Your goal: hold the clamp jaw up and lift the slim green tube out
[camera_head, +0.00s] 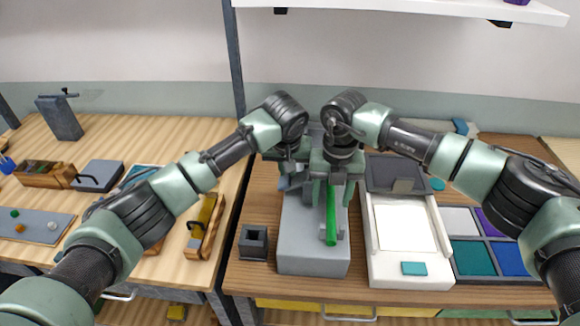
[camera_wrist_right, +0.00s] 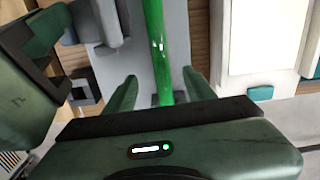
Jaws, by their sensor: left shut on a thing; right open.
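The slim green tube (camera_head: 331,215) lies along the grey clamp block (camera_head: 312,262), its near end by a small grey rest (camera_head: 342,234). In the right wrist view the green tube (camera_wrist_right: 156,40) runs between my right gripper's fingers (camera_wrist_right: 158,90). My right gripper (camera_head: 334,188) is open, with a finger on each side of the tube. My left gripper (camera_head: 291,178) is close beside it, shut on the clamp jaw, which is mostly hidden by the grippers. How far the jaw is raised cannot be told.
A small dark square holder (camera_head: 253,242) stands left of the block. A white tray (camera_head: 408,270) with a teal piece (camera_head: 413,268) is close on the right, then a compartment tray (camera_head: 474,258). My two wrists are very near each other, with little room between.

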